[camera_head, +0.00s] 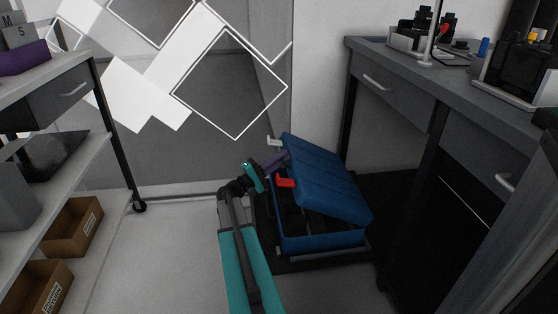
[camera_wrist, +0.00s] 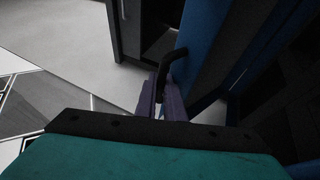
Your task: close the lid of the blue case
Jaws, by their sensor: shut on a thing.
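The blue case stands on the floor, and its blue base (camera_head: 325,243) shows below the lid. Its ribbed blue lid (camera_head: 325,175) is tilted and partly open, with a dark gap over the base. The lid also shows in the wrist view (camera_wrist: 207,45). A red latch (camera_head: 286,183) sticks out at the lid's left edge. My gripper (camera_head: 279,160) is at the lid's upper left edge. In the wrist view its purple fingers (camera_wrist: 163,98) are shut on a black handle (camera_wrist: 172,66) beside the lid. The inside of the case is mostly hidden.
A grey workbench (camera_head: 440,95) with drawers stands to the right, close to the case. A wheeled shelf cart (camera_head: 75,75) with cardboard boxes (camera_head: 72,228) stands to the left. The pale floor (camera_head: 165,250) between cart and case is clear. A patterned wall is behind.

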